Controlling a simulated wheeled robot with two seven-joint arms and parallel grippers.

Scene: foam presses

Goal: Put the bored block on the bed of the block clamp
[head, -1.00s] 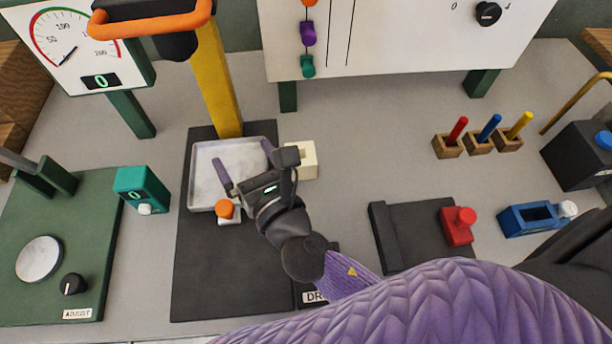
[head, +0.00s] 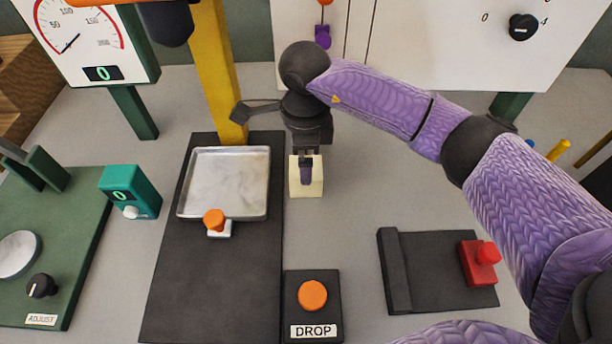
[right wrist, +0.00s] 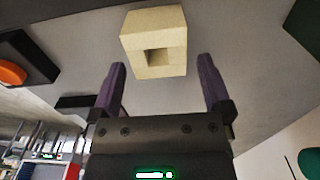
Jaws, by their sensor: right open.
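The bored block (head: 305,191) is a cream block with a square hole, standing on the grey bench right of the metal tray. In the right wrist view the block (right wrist: 153,30) lies just beyond the fingertips, its hole facing the camera. My right gripper (head: 306,180) is open and empty at the block, partly covering it in the head view; both fingers show apart in the right wrist view (right wrist: 161,64). The block clamp appears to be the black base (head: 440,285) with a raised bar at left and a red jaw (head: 478,262) at right. Its bed is bare. My left gripper is out of view.
A press with a metal tray (head: 190,210), yellow post (head: 216,80) and orange knob stands left of the block. An orange DROP button (head: 312,295) lies in front. A teal box (head: 130,192) is further left. Bench between block and clamp is clear.

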